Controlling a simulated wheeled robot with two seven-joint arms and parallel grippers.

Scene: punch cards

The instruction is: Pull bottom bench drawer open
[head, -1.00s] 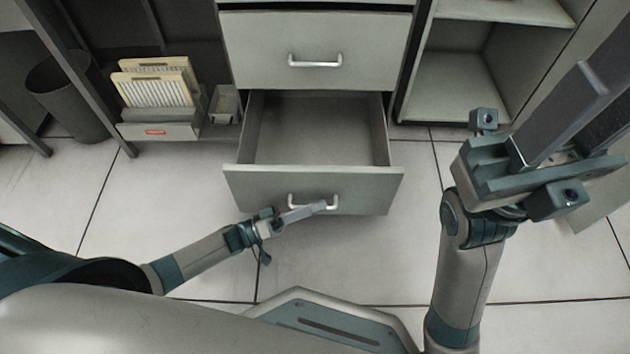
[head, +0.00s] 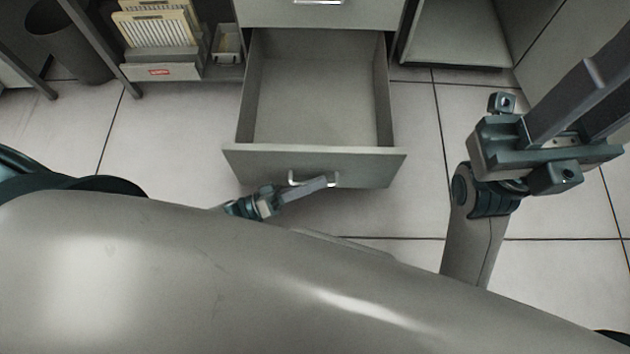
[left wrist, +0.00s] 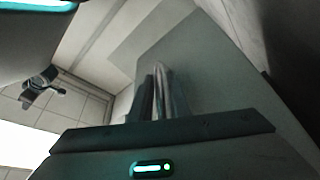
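The bottom bench drawer (head: 250,161) stands well open in the head view, and its inside is empty. Its silver bar handle (head: 293,178) is on the front panel. My left gripper (head: 320,185) is at this handle, its fingers across the bar and partly hiding it.
A closed drawer with its handle (head: 318,2) is above. An open cabinet (head: 455,45) stands to the right. A file holder (head: 160,72), a small tray (head: 228,42) and a dark bin (head: 65,45) are at the left. The tiled floor around the drawer is clear.

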